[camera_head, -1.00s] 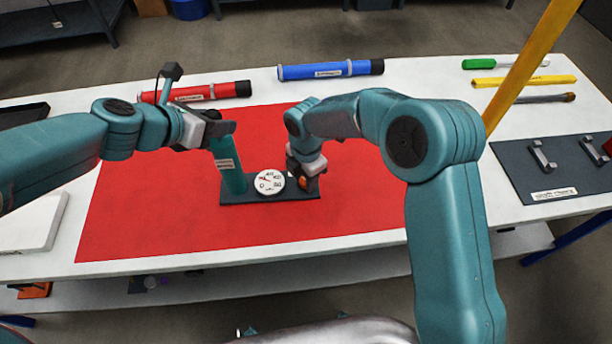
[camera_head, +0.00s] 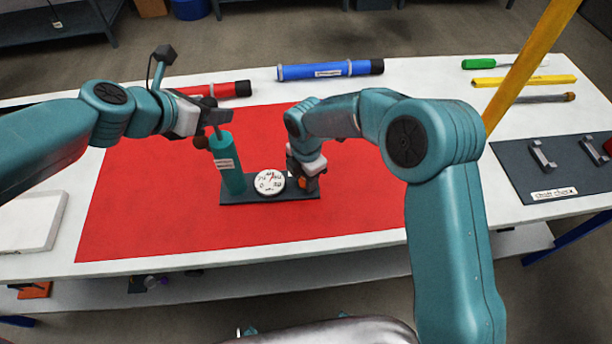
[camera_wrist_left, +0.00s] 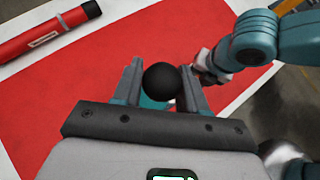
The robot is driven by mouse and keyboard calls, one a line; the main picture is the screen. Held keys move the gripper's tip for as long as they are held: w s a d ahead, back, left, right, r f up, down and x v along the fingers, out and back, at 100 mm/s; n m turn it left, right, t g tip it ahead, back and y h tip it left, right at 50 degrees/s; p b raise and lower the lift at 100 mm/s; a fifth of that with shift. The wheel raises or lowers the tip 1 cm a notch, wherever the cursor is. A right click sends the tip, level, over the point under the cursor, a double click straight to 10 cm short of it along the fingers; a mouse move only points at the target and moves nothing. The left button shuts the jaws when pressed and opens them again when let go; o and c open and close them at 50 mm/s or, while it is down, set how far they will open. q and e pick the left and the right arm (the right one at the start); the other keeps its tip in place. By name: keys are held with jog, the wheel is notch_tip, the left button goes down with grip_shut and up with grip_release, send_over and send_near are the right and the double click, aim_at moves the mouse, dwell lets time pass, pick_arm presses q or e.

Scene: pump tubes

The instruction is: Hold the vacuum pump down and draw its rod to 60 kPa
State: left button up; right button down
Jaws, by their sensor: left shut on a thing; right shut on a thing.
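The vacuum pump has a teal upright barrel (camera_head: 229,168) with a white label, on a dark base plate (camera_head: 228,199). A round white gauge (camera_head: 269,183) with a red needle sits on the plate; its reading is too small to tell. My left gripper (camera_head: 212,132) is above the barrel, shut on the rod's black round knob (camera_wrist_left: 161,81), which shows between its fingers in the left wrist view. The rod is mostly hidden. My right gripper (camera_head: 305,182) is low at the plate's right end, shut on a part of the pump there, mostly hidden by the gripper.
A red mat (camera_head: 150,215) lies under the pump. A red tube (camera_head: 232,89) and a blue tube (camera_head: 325,70) lie behind. Tools lie at the back right, near a slanted yellow post (camera_head: 530,65). A dark tray with handles (camera_head: 556,170) is at right.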

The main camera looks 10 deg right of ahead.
pick_arm(q)
jog(key=shift+r, duration=0.6)
jog(key=shift+f, duration=0.35)
jog(key=o, duration=1.2)
jog(key=v, duration=0.8)
pick_arm(e)
jog(key=c, duration=0.7)
grip_release()
jog(key=shift+r, duration=0.15)
